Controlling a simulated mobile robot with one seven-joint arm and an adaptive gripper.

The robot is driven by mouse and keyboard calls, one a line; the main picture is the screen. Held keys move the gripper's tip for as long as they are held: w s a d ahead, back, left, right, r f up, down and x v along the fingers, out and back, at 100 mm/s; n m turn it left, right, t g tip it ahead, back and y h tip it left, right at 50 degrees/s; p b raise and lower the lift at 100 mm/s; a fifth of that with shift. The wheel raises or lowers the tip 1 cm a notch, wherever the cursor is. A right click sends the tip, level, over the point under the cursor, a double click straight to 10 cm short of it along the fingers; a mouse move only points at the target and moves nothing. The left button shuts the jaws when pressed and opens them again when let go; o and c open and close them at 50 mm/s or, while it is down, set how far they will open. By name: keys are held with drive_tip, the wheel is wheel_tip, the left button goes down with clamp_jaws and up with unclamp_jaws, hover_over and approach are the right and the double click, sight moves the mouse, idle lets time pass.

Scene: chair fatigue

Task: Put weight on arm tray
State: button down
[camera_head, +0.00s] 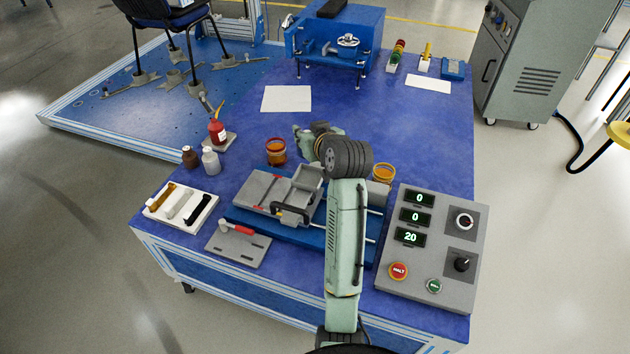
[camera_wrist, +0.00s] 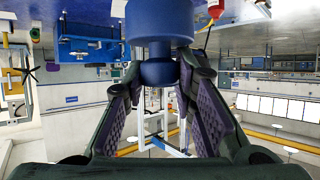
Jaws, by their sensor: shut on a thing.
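In the wrist view, my gripper (camera_wrist: 158,82) is shut on the knob of a blue weight (camera_wrist: 158,25). The fingers stand on both sides of the knob, and the weight's wider body fills the top middle of the picture. In the head view, my arm reaches over the table and its bulky dark joint hides much of the far end; I cannot make out the weight there. A dark chair (camera_head: 163,14) stands at the top left, cut off by the frame. A small pale piece (camera_head: 181,3) shows at its top edge; I cannot tell whether it is the arm tray.
The blue table (camera_head: 430,130) holds a blue machine (camera_head: 335,42), a control panel (camera_head: 428,250), a grey fixture (camera_head: 262,192), and a red bottle (camera_head: 217,132) beside small bottles. An orange jar (camera_head: 276,151) stands near my arm. The blue platform (camera_head: 115,115) under the chair has free room.

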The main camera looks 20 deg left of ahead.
drive_tip(key=shift+f+p, duration=0.35)
drive_tip(key=shift+f, duration=4.5)
drive_tip(key=shift+f, duration=0.1)
drive_tip(key=c, duration=1.3)
unclamp_jaws()
drive_tip(key=shift+f, duration=0.1)
drive_tip(key=shift+d, duration=0.1)
